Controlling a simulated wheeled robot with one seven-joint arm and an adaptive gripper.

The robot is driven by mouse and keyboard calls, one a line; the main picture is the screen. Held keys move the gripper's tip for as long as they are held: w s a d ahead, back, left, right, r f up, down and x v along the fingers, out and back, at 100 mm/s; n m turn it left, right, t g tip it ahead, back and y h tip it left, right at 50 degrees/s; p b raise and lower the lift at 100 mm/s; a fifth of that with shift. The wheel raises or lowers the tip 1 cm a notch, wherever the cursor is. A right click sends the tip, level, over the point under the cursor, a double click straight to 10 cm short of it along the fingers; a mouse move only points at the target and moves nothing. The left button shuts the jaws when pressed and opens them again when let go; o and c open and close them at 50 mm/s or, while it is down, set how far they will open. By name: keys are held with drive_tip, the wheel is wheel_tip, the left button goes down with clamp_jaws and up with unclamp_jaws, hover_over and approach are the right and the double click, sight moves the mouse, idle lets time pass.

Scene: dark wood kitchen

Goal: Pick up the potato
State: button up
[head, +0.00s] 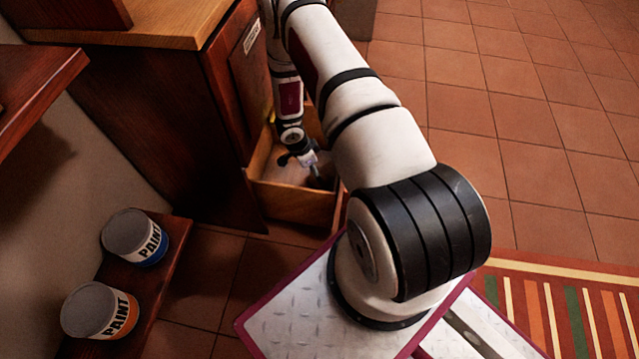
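My gripper (302,168) reaches down into an open wooden drawer (292,203) low in the dark wood cabinet. It is small and shadowed in the head view, so I cannot tell whether its fingers are open or shut. A brownish rounded shape (287,168) lies in the drawer beside and below the gripper. It may be the potato, but it is partly hidden and too small to be sure. I cannot tell whether the gripper touches it.
The drawer's front and side walls surround the gripper closely. The cabinet (140,105) stands to the left under a wooden countertop (150,25). Two paint cans, one blue-banded (135,237) and one orange-banded (99,311), stand on a low board at lower left. Tiled floor (520,120) is clear at right.

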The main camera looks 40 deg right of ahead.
sight(311, 178)
drive_tip(key=shift+b+x, duration=0.5)
drive_tip(key=shift+x, duration=1)
drive_tip(key=b+x, duration=0.2)
drive_tip(key=x, duration=0.1)
drive_tip(key=b+x, duration=0.1)
drive_tip(key=x, duration=0.1)
drive_tip(key=shift+s+a+f+b, duration=0.1)
drive_tip(key=shift+a+f+b, duration=0.05)
drive_tip(key=shift+a+b, duration=0.15)
drive_tip(key=c, duration=1.4)
drive_tip(key=shift+r, duration=0.25)
